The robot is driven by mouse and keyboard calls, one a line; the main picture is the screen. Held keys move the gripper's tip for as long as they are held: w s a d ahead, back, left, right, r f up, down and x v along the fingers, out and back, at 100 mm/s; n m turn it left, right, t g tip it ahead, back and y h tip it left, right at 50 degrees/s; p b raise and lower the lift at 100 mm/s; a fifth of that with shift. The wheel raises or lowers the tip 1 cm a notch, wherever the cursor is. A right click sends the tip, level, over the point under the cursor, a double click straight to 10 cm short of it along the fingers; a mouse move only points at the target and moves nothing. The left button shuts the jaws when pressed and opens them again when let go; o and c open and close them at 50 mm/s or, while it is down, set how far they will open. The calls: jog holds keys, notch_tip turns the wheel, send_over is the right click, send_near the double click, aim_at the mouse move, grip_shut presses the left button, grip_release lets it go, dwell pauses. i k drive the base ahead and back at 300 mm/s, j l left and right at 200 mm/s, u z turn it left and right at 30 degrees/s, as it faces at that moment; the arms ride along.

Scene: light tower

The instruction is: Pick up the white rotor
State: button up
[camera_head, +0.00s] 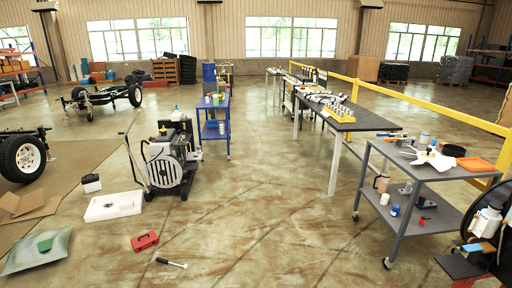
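A white object with several flat arms, which looks like the rotor (434,159), lies on the top shelf of a grey two-tier cart (455,176) at the right. It is small in the picture, and its exact shape is hard to make out. A dark round item (453,150) and an orange tray (475,164) are beside it. My gripper is not in view.
A long dark table (368,122) and a yellow railing (412,104) stand behind the cart. A machine (166,165), a white slab (114,206), a red toolbox (145,240) and a hammer (172,263) are at left. The middle floor is clear.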

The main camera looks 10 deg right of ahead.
aim_at(442, 163)
jog(key=i+j+z, duration=0.1)
jog(key=i+z, duration=0.15)
jog(key=i, duration=0.25)
jog(key=i+j+z, duration=0.25)
jog(key=i, duration=0.3)
jog(key=i+j+z, duration=0.2)
jog(key=i, duration=0.3)
